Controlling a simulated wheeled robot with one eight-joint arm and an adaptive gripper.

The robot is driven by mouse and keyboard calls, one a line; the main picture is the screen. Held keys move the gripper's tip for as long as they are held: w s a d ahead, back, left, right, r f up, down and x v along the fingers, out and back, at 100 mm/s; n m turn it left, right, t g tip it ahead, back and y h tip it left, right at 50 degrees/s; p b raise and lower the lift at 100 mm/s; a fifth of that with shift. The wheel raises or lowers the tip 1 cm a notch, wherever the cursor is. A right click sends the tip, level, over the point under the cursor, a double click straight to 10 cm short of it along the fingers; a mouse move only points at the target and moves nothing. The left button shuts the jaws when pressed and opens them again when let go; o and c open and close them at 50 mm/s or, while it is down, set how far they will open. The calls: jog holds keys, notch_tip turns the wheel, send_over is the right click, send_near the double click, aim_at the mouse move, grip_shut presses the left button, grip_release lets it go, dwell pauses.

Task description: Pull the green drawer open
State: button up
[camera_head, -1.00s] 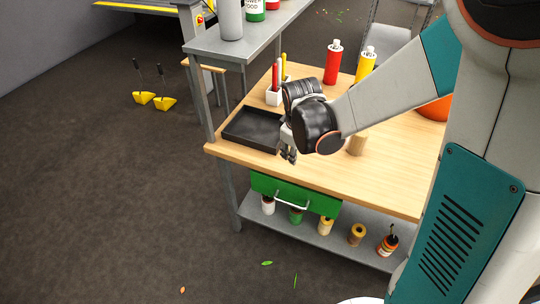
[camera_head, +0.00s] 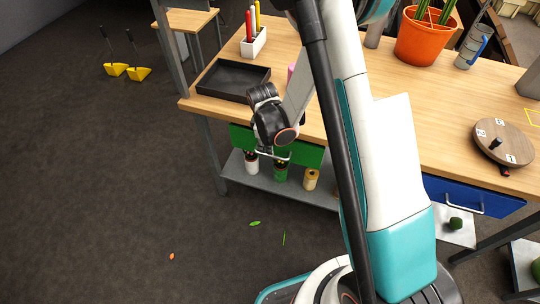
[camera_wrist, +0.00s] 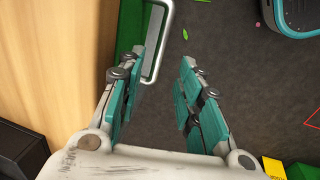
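The green drawer (camera_head: 308,155) sits under the wooden bench top and looks shut. Its light metal handle (camera_head: 270,156) runs across the front. In the wrist view the drawer (camera_wrist: 130,28) is at the top, left of centre, with its handle (camera_wrist: 158,40) beside it. My gripper (camera_wrist: 160,58) is open, with teal pads and nothing held. The handle's near end shows between the fingers, close to the left fingertip; I cannot tell if they touch. In the head view my wrist is in front of the bench edge and hides part of the drawer; the fingers are hard to make out.
The bench top (camera_head: 420,130) carries a black tray (camera_head: 232,80), a pen holder (camera_head: 253,44) and an orange pot (camera_head: 424,38). A lower shelf (camera_head: 240,180) holds several small jars beneath the drawer. A blue drawer (camera_head: 470,197) is at right. The floor in front is mostly clear.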

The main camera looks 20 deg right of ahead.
aim_at(270, 156)
jog(key=f, duration=0.2)
jog(key=f+b, duration=0.1)
jog(key=f, duration=0.2)
jog(key=w+f+b, duration=0.1)
jog(key=f, duration=0.1)
jog(key=shift+w+d+f, duration=0.1)
jog(key=shift+d+f, duration=0.15)
jog(key=shift+d, duration=0.15)
grip_shut()
